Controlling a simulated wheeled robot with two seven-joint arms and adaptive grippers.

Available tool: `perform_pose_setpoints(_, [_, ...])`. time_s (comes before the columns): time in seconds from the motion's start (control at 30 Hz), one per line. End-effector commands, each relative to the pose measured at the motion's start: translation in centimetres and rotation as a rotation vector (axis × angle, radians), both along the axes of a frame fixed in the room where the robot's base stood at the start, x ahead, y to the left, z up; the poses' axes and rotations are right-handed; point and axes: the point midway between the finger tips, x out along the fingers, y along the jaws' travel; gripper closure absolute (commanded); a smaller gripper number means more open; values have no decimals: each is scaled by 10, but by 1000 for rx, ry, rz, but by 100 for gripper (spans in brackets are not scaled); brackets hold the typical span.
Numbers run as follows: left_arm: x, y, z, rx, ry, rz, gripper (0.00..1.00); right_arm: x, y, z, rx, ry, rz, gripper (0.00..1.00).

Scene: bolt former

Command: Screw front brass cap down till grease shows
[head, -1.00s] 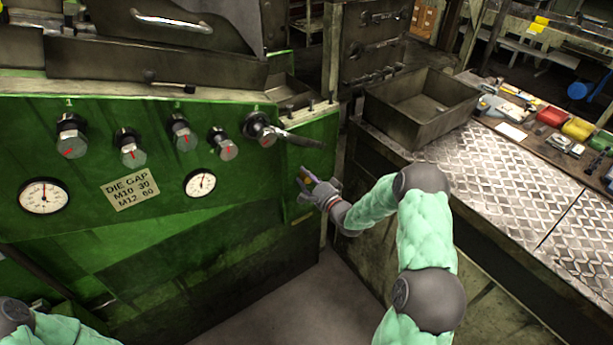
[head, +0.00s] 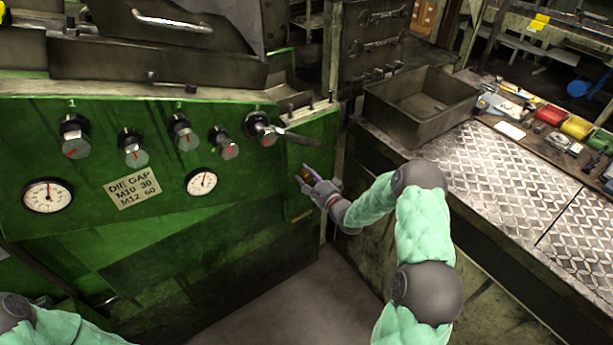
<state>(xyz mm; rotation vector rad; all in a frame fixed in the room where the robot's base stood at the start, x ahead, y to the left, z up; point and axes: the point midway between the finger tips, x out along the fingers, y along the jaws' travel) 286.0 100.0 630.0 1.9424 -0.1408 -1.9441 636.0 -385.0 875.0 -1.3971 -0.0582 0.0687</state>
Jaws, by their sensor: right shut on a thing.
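The brass cap (head: 304,179) shows as a small yellowish piece at the right end of the green machine front, mostly covered by my gripper. My right gripper (head: 309,179) is at the cap and shut on it, with its arm coming in from the right. I cannot make out any grease at this size. Of my left arm only a part shows at the lower left corner; its gripper is out of the frame.
The green machine panel carries several knobs (head: 131,148), two dials (head: 47,195), a die gap plate (head: 133,192) and a lever (head: 285,136) above my right gripper. An empty metal bin (head: 417,107) stands on the bench (head: 500,185) at right. Floor below is clear.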

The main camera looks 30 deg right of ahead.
Motion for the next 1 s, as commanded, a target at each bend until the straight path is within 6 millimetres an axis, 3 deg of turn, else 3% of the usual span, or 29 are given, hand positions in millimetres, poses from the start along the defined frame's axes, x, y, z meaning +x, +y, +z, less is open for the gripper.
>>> perform_pose_setpoints(0.07, [0,0,0,0,0,0,60,2,-10,6,-6,-12,-19,94])
perform_pose_setpoints(0.1, [0,0,0,0,0,0,60,2,-10,6,-7,-12,-19,55])
perform_pose_setpoints(0.17, [0,0,0,0,0,0,60,2,-10,6,-6,-11,-19,38])
perform_pose_setpoints(0.67, [0,0,0,0,0,0,60,-4,-4,1,-2,-1,-7,37])
perform_pose_setpoints(0.77, [0,0,0,0,0,0,60,-16,-5,0,-1,1,-8,37])
perform_pose_setpoints(1.0, [0,0,0,0,0,0,60,-62,-10,1,-2,0,-12,37])
